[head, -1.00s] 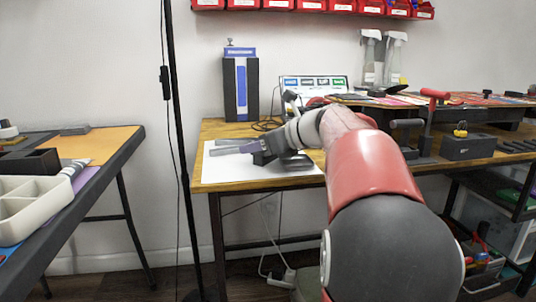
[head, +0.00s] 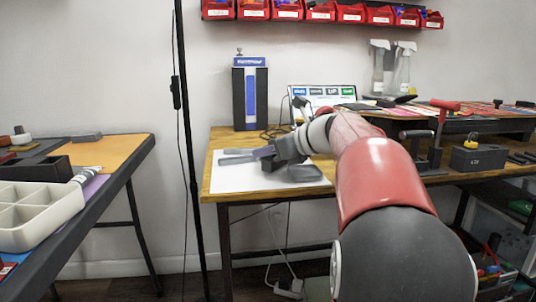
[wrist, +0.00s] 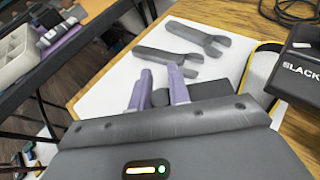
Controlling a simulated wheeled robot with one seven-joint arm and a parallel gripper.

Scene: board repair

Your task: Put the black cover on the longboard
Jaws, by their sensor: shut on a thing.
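My gripper (head: 270,155) is low over the white sheet on the wooden table. In the wrist view its two pale purple fingers (wrist: 160,92) are closed about a dark flat piece, which I take for the black cover (wrist: 210,90). The gripper body hides much of it. In the head view a dark piece (head: 306,174) shows under my wrist, close to the sheet. I cannot tell if it touches. A board with a yellow rim (wrist: 266,62), possibly the longboard, shows at the right of the wrist view, partly hidden by a black lettered box (wrist: 299,66).
A tall black and blue stand (head: 250,95) is at the back. A cable lies behind. A tool rack (head: 418,150) stands right. A compartment tray (head: 40,212) is left.

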